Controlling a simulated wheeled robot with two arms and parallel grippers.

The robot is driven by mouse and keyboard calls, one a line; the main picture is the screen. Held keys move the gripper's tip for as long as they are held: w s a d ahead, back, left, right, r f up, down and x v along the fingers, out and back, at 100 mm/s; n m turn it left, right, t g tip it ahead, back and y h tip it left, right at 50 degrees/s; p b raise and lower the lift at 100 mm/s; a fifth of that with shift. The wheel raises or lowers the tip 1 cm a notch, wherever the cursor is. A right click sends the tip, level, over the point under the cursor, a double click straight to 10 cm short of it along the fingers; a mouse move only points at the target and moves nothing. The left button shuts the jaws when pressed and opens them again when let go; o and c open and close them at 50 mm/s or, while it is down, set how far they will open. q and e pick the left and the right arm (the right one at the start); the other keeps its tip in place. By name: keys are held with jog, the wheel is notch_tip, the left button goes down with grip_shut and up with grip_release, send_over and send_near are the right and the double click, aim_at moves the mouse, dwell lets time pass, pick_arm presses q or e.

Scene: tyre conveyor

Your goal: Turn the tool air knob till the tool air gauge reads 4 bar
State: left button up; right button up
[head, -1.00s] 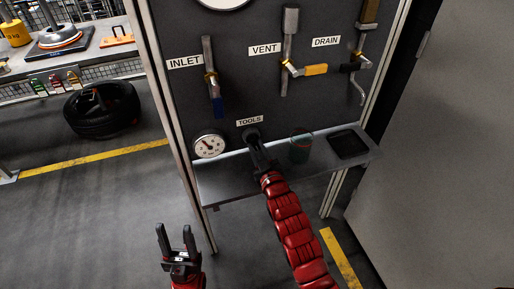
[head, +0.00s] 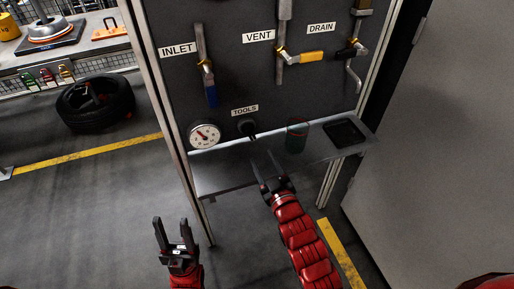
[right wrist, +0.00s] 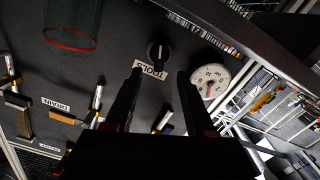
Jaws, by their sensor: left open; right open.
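The black tool air knob (head: 247,128) sits on the dark panel under the TOOLS label (head: 244,111). It also shows in the right wrist view (right wrist: 158,52), beyond and between the fingers. The round white tool air gauge (head: 205,136) is left of the knob; its needle is too small to read exactly. It shows upside down in the right wrist view (right wrist: 210,81). My right gripper (head: 265,166) is open and empty, below the knob and apart from it. My left gripper (head: 174,232) is open and empty, low over the floor, left of the panel stand.
A shelf (head: 222,176) juts out below the panel, holding a green cup (head: 297,137) and a black tray (head: 345,132). INLET (head: 206,75), VENT (head: 300,57) and DRAIN (head: 352,50) valves are above. A tyre (head: 96,102) lies on the floor at left.

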jog(key=v, duration=0.7)
jog(key=shift+s, duration=0.25)
